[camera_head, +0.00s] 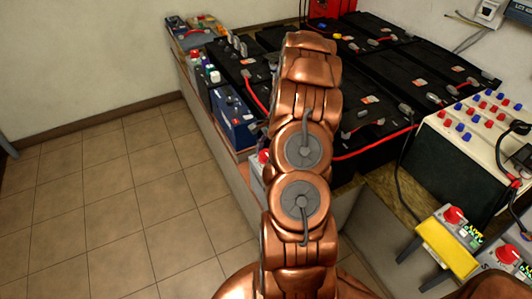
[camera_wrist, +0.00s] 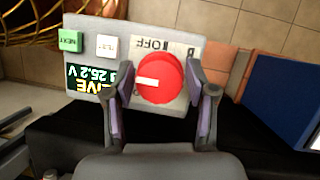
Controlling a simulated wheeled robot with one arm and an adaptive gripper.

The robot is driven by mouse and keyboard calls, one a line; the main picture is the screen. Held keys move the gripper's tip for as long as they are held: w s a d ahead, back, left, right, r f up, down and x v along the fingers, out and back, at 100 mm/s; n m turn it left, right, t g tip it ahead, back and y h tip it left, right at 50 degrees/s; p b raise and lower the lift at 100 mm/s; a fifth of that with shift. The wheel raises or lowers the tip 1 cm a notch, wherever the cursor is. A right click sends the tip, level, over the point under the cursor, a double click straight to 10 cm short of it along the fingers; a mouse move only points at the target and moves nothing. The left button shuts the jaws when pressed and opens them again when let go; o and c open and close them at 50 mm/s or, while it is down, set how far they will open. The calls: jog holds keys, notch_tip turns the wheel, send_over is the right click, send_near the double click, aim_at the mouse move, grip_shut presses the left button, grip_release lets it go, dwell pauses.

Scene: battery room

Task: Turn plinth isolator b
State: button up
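In the wrist view, plinth isolator b is a grey box (camera_wrist: 90,24) with a round red knob (camera_wrist: 160,92). Its face appears upside down, with the letter B and the word OFF by the knob. The knob's white mark points left in this view. My gripper (camera_wrist: 160,75) has one finger on each side of the knob. Both fingertips appear to touch its rim. The face also has a green NEXT button (camera_wrist: 70,40), a white TEST button (camera_wrist: 108,46) and a display (camera_wrist: 92,79) reading LIVE and 26.2 V. In the head view my arm hides the gripper and most of this box.
A blue battery (camera_head: 232,118) stands close to the box, also seen at the right of the wrist view (camera_wrist: 282,88). Black batteries (camera_head: 375,60) with red cables fill the bench behind my arm. Two other red-knobbed boxes stand at lower right. The tiled floor (camera_head: 110,200) at left is clear.

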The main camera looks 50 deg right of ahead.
jog(key=shift+o, duration=1.1)
jog(key=v, duration=1.2)
